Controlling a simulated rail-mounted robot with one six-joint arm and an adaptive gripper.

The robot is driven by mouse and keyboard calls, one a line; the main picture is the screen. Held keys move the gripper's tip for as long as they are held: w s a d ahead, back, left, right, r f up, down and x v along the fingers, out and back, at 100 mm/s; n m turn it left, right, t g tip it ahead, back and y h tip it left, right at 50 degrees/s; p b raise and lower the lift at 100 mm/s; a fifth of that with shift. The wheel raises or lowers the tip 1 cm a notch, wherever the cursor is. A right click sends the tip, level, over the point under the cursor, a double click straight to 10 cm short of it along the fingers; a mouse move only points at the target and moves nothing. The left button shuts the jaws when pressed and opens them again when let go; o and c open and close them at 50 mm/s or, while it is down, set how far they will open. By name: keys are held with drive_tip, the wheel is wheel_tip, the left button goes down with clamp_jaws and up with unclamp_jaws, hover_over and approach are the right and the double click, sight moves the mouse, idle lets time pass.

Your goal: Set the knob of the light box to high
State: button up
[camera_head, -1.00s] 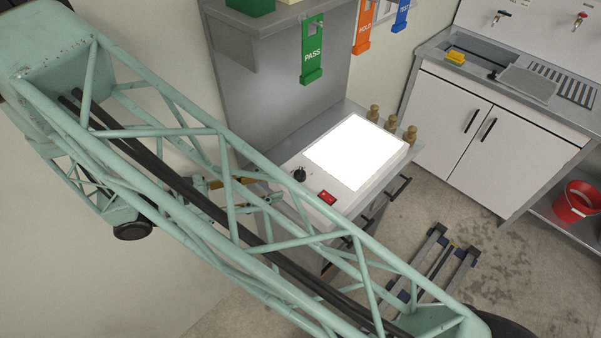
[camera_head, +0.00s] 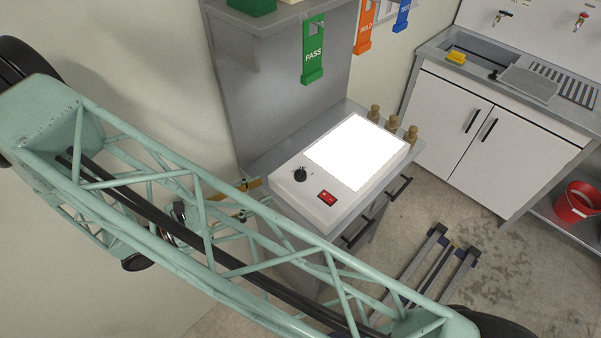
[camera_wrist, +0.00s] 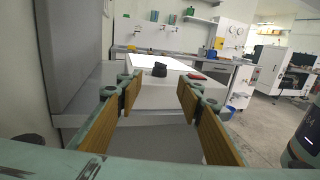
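The light box (camera_head: 281,178) is a pale box with a brightly lit white panel (camera_head: 355,152) on a grey bench. Its black knob (camera_head: 300,174) sits on the near end, beside a red switch (camera_head: 327,197). In the wrist view the knob (camera_wrist: 159,69) stands ahead, between and beyond my fingertips, with the red switch (camera_wrist: 197,76) to its right. My gripper (camera_wrist: 158,92) is open and empty, its wood-coloured pads apart, and short of the knob. In the head view my arm's truss hides most of the gripper. The knob's pointer setting is too small to read.
Several brass-coloured pieces (camera_head: 392,124) stand behind the lit panel. Green PASS (camera_head: 313,50), orange and blue tags hang above the bench. A grey upright panel (camera_wrist: 70,55) rises close on the left in the wrist view. A sink cabinet (camera_head: 480,125) and red bucket (camera_head: 577,202) are at right.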

sight(295, 176)
drive_tip(key=shift+d, duration=0.1)
drive_tip(key=shift+x, duration=6.8)
drive_tip(key=shift+c, duration=0.9)
drive_tip(key=c, duration=0.7)
